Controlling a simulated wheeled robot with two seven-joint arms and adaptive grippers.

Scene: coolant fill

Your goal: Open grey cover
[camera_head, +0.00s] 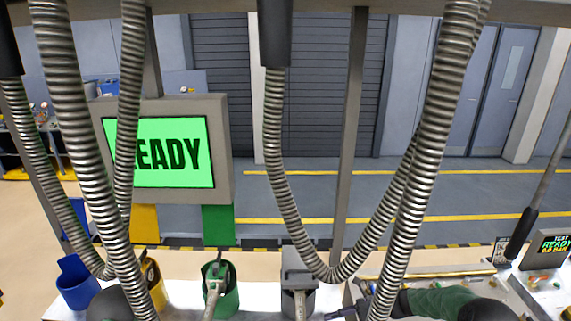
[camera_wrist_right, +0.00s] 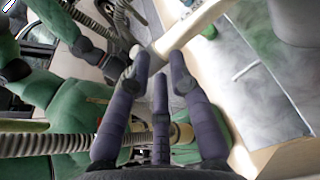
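My right gripper (camera_wrist_right: 160,66) has dark purple fingers, spread apart, in the right wrist view. A pale grey bar (camera_wrist_right: 192,30) passes just beyond the fingertips; I cannot tell whether they touch it. In the head view my green right arm reaches in at the lower right, with dark fingers (camera_head: 346,313) at the bottom edge. I cannot single out the grey cover with certainty. A flat grey panel (camera_wrist_right: 262,95) with a light handle-like strip lies right of the fingers in the wrist view. My left gripper does not show.
Ribbed metal hoses (camera_head: 277,150) hang in loops across the head view. A screen (camera_head: 160,152) reads READY. Blue (camera_head: 78,285), green (camera_head: 222,298) and grey (camera_head: 298,303) holders line the near bench. A small display (camera_head: 550,246) stands at the right.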

